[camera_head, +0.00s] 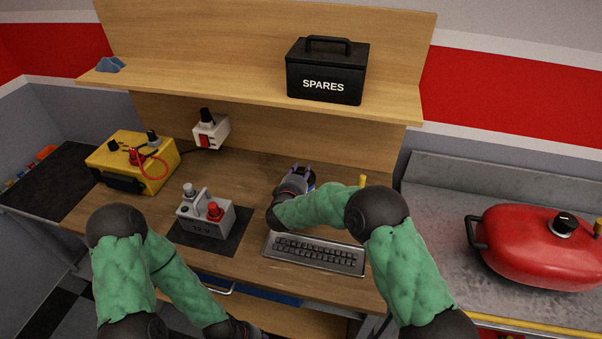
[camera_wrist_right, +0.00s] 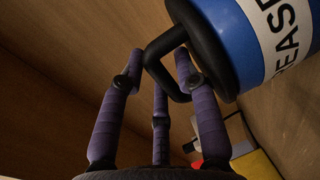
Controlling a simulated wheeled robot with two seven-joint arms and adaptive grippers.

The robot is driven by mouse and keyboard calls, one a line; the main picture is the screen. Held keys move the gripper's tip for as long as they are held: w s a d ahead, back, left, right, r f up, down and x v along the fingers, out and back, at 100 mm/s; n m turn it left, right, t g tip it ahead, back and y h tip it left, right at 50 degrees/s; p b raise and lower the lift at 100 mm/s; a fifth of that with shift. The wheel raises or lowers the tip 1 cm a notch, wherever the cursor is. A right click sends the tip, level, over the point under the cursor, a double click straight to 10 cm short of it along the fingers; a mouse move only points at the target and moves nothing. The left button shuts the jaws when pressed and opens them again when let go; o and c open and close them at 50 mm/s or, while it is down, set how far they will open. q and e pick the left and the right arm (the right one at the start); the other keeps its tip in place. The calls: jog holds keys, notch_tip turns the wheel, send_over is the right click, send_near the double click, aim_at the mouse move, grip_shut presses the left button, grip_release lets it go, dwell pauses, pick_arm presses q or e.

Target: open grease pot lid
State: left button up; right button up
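The grease pot (camera_wrist_right: 252,40) is blue with a white label reading "EAS" in the right wrist view. Its black lid (camera_wrist_right: 203,42) carries a bent black handle (camera_wrist_right: 156,62). My right gripper (camera_wrist_right: 160,68) has purple fingers, spread apart on either side of the handle. The handle reaches between the fingertips, and one finger overlaps it near the lid; I see no firm grip. The lid sits against the pot. In the head view my right gripper (camera_head: 304,175) is at the back of the bench, and the pot is mostly hidden there.
A keyboard tray (camera_head: 318,267) lies in front of my right arm. A grey battery box (camera_head: 207,225) and a yellow unit (camera_head: 137,172) stand to the left. A shelf (camera_head: 220,84) with a black SPARES box (camera_head: 326,92) overhangs the bench back.

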grip_shut()
jog(key=shift+w+r+p, duration=0.1)
jog(key=shift+r+p, duration=0.15)
jog(key=shift+p, duration=0.65)
jog(key=w+r+g+p, duration=0.1)
jog(key=g+p, duration=0.1)
jog(key=p, duration=0.6)
jog(key=w+r+g+y+p, duration=0.1)
jog(key=g+p, duration=0.1)
jog(key=p, duration=0.7)
jog(key=w+d+r+g+y+p, duration=0.1)
jog(key=g+p, duration=0.1)
jog(key=p, duration=0.6)
jog(key=shift+w, duration=0.15)
jog(key=shift+w+d+f+g+p, duration=0.15)
jog(key=shift+g+p, duration=0.25)
jog(key=shift+p, duration=0.55)
